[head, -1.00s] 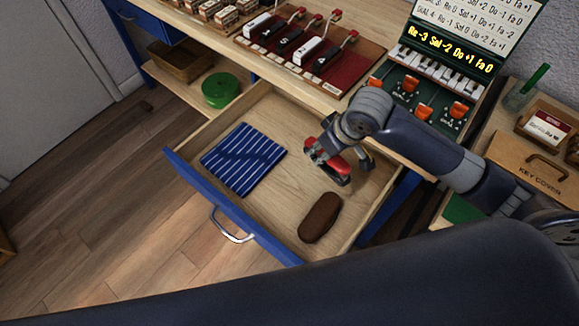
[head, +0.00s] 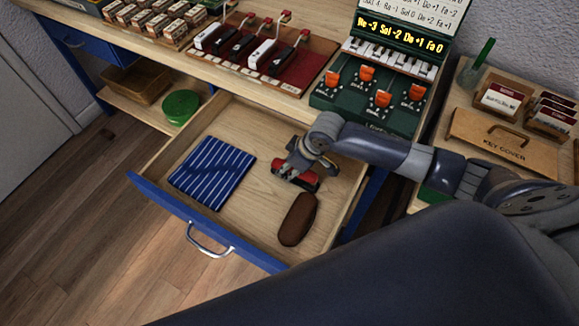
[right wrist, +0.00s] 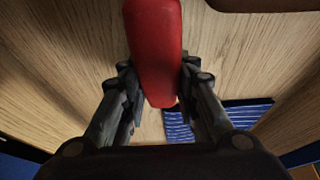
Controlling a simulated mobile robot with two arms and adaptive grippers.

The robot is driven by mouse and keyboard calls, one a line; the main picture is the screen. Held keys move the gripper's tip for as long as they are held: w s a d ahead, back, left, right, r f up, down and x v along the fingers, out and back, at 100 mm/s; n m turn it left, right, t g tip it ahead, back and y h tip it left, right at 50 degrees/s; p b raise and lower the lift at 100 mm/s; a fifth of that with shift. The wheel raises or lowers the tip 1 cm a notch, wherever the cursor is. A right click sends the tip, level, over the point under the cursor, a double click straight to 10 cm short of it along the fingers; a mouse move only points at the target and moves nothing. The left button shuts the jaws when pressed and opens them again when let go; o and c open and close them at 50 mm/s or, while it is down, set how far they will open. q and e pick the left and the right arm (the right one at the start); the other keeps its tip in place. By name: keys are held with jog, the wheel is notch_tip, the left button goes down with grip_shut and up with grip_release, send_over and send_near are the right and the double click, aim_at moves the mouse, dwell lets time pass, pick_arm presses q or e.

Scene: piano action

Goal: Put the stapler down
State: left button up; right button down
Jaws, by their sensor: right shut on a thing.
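The red stapler (head: 308,181) is in my right gripper (head: 292,172), inside or just above the open drawer (head: 250,122). The head view does not clearly show whether it touches the drawer floor. In the right wrist view the red stapler (right wrist: 155,45) sits between the two fingers of my right gripper (right wrist: 158,88), which are shut on its sides, with wood behind it. My left gripper is not in view.
A blue striped cloth (head: 212,172) lies left in the drawer, and a brown oblong object (head: 297,220) lies near its front right. Bare drawer floor shows between them. The worktop above holds a lever board (head: 262,58) and a green console (head: 365,105).

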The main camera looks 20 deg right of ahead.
jog(key=c, duration=1.2)
grip_release()
jog(key=shift+f, duration=0.1)
jog(key=shift+c, duration=0.2)
jog(key=p+v, duration=0.1)
jog(key=v, duration=1.1)
